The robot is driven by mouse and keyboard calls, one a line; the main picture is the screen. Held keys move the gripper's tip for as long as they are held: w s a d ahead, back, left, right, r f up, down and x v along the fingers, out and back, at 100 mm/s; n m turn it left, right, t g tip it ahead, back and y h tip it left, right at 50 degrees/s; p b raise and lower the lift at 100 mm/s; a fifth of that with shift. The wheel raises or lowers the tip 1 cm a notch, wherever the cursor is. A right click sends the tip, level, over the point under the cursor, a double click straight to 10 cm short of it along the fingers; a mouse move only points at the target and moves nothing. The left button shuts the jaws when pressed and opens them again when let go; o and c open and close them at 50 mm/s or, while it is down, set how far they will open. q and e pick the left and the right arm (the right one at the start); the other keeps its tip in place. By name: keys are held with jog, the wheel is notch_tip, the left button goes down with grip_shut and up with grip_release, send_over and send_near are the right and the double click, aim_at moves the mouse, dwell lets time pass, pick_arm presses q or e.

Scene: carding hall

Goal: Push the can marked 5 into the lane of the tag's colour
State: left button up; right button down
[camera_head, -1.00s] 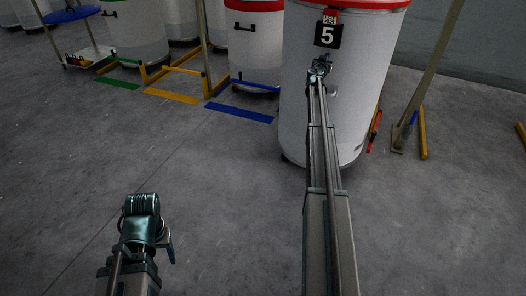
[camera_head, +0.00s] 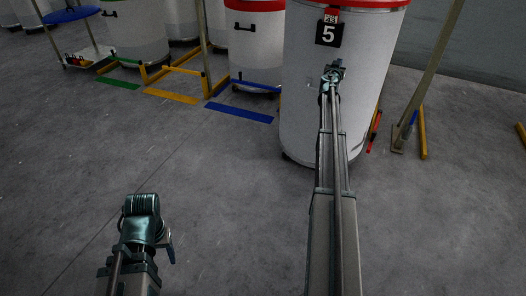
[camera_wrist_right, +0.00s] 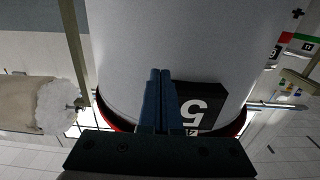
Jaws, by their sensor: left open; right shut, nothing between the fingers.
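The can marked 5 (camera_head: 300,95) is a large white drum with a red rim, standing upright on the floor. Its front has a black plate with a white 5 (camera_head: 329,34), and a small red tag (camera_head: 331,15) above it. The can also shows in the right wrist view (camera_wrist_right: 215,40). My right gripper (camera_head: 334,70) is shut and empty in front of the can, just below the plate; I cannot tell whether it touches. My left gripper (camera_head: 142,203) is open and empty over bare floor, away from the can. A red floor piece (camera_head: 374,126) shows beside the can's right side.
Green (camera_head: 118,82), yellow (camera_head: 171,96) and blue (camera_head: 239,112) floor strips lie to the left, with other white cans (camera_head: 255,50) behind. A pole (camera_head: 432,70) with a yellow foot stands right of the can. The front floor is clear.

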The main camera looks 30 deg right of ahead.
jog(key=s, duration=0.7)
jog(key=shift+w, duration=0.1)
